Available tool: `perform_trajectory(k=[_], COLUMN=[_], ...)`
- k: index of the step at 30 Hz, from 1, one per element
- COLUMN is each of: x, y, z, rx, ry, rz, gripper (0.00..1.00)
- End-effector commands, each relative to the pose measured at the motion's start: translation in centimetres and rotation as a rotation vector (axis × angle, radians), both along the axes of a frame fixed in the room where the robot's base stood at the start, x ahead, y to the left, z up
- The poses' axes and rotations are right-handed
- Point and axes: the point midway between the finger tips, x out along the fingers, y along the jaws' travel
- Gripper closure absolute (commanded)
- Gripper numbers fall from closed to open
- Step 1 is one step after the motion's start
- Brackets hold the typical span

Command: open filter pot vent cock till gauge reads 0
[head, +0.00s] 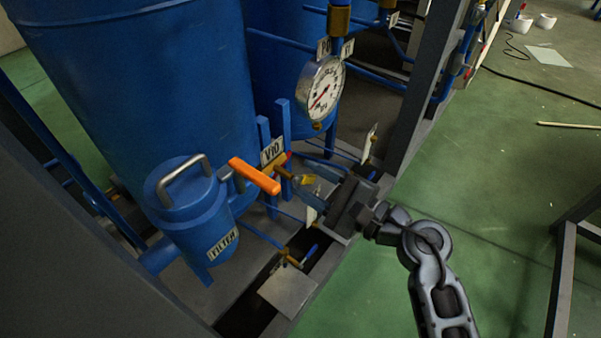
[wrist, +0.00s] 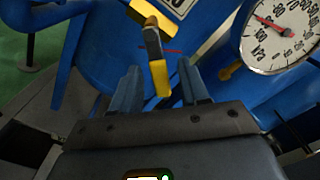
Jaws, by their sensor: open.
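The blue filter pot (head: 207,220), labelled FILTER, stands at the left in the head view with a grey handle on its lid. A small cock on a brass fitting has a yellow-tipped lever (wrist: 160,78); its yellow tip also shows in the head view (head: 305,180). My gripper (head: 313,185) is open, with its two blue fingers on either side of this lever in the wrist view (wrist: 158,85). Contact is not visible. The round gauge (head: 325,88) has a red needle off to one side; its dial also shows in the wrist view (wrist: 283,32). The exact reading is unclear.
An orange valve handle (head: 254,176) is left of my gripper, near the V10 label (head: 272,151). A large blue tank (head: 140,90) stands behind. A grey frame post (head: 418,90) rises at the right. Open green floor (head: 490,190) lies beyond it.

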Motion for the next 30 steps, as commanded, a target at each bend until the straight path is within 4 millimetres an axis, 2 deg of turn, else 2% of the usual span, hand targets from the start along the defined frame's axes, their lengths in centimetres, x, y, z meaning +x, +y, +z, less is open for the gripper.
perform_trajectory(k=[3,9,19,23,25,30], x=[-1.3,-2.6,-2.9,-3.4,-4.6,-9.7], y=[-1.7,-3.3,-3.6,-3.7,-3.8,-5.1], z=[-0.1,0.0,0.0,-0.1,-0.1,0.4], rx=[-0.002,0.0,-0.001,0.031,0.103,0.479], ry=[0.001,0.001,-0.001,0.023,0.077,0.343], rz=[-0.002,0.001,0.001,-0.002,-0.013,-0.055], gripper=[0.55,0.55,0.55,0.68,0.74,0.91])
